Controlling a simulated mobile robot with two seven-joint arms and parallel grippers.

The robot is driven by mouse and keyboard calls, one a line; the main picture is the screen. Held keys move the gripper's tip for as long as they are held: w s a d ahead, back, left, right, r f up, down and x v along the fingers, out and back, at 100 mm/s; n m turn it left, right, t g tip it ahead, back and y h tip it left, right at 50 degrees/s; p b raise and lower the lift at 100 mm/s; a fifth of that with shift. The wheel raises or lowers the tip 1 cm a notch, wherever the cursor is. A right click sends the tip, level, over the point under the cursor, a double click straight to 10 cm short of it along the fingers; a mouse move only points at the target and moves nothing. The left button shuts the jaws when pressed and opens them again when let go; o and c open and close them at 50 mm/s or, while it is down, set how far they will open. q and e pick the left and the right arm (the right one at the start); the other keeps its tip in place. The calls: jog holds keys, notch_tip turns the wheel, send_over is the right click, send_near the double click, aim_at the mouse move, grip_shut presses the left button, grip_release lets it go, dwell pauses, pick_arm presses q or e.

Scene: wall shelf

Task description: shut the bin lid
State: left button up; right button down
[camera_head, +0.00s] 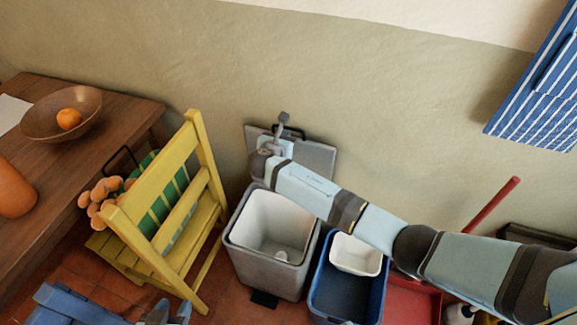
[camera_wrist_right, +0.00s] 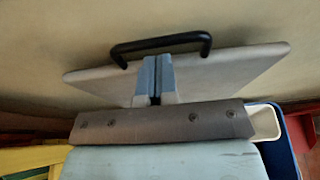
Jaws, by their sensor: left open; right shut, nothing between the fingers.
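The grey bin (camera_head: 262,272) stands on the floor by the wall, with a white inside. Its grey lid (camera_head: 318,160) is open, standing up at the back against the wall; a black handle (camera_head: 297,131) shows on it. In the right wrist view the lid (camera_wrist_right: 235,68) and handle (camera_wrist_right: 160,44) are close ahead. My right gripper (camera_head: 283,117) is shut and empty, in front of the lid just below the handle (camera_wrist_right: 158,62); I cannot tell whether it touches. My left gripper (camera_head: 166,314) is open at the bottom edge, partly cut off, away from the bin.
A yellow chair (camera_head: 178,215) stands left of the bin, beside a wooden table (camera_head: 120,107) with a fruit bowl (camera_head: 60,128). A blue bin (camera_head: 338,297) holding a white tub (camera_head: 356,254) is close on the right.

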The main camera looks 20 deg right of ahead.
pick_arm(q)
jog(key=shift+f, duration=0.1)
pick_arm(e)
jog(key=shift+f, duration=0.45)
jog(key=shift+s+a, duration=0.1)
jog(key=shift+s, duration=0.05)
dwell(0.4)
pick_arm(q)
jog(key=shift+r+p, duration=2.15)
jog(key=shift+r, duration=0.1)
pick_arm(e)
jog(key=shift+s+a+f, duration=0.1)
jog(key=shift+s+a, duration=0.45)
jog(key=shift+s, duration=0.25)
jog(key=shift+s+a+f, duration=0.1)
jog(key=shift+s+a, duration=0.4)
jog(key=shift+s, duration=0.25)
jog(key=shift+s+a, duration=0.55)
jog(key=shift+s, duration=0.25)
pick_arm(q)
jog(key=r+p, duration=0.2)
jog(key=p, duration=0.1)
jog(key=r+p, duration=0.2)
jog(key=p, duration=0.2)
jog(key=s+a+r+p, duration=0.1)
jog(key=p, duration=0.3)
jog(key=shift+r, duration=0.4)
pick_arm(e)
notch_tip(320, 180, up, 10)
